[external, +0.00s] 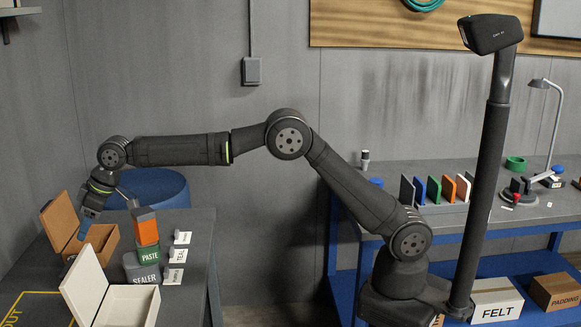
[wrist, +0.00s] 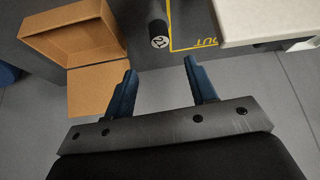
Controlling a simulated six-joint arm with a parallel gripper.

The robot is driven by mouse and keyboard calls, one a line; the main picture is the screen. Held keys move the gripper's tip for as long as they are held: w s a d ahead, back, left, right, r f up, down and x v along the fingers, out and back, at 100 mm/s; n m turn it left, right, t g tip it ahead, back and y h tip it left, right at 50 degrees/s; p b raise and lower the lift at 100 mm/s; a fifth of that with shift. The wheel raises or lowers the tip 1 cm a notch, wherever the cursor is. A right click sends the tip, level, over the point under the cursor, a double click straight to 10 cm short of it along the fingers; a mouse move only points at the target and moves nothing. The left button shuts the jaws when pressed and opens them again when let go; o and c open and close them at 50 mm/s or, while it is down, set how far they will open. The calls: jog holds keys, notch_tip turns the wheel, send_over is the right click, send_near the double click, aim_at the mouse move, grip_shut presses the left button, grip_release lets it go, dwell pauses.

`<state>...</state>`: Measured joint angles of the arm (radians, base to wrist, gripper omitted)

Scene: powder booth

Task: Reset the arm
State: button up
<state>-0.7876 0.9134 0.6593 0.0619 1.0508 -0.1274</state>
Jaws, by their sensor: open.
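My gripper (external: 88,213) hangs at the far left over the left table, its blue fingers pointing down beside the open brown box. In the wrist view the gripper (wrist: 158,78) has its two blue fingers spread apart with nothing between them. My arm reaches out to the left from its base, with the elbow raised.
An open brown box (external: 105,243) and an open white box (external: 130,305) stand near the gripper. Green PASTE (external: 148,254) and grey SEALER (external: 142,271) containers stand close by. A dark cylinder (wrist: 158,28) lies near a yellow OUT marking (wrist: 190,48).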

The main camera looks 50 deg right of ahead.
jog(key=x, duration=1.1)
jog(key=shift+a+f, duration=0.15)
jog(key=shift+f, duration=0.2)
notch_tip(320, 180, up, 2)
jog(key=shift+r, duration=0.6)
jog(key=shift+f, duration=0.1)
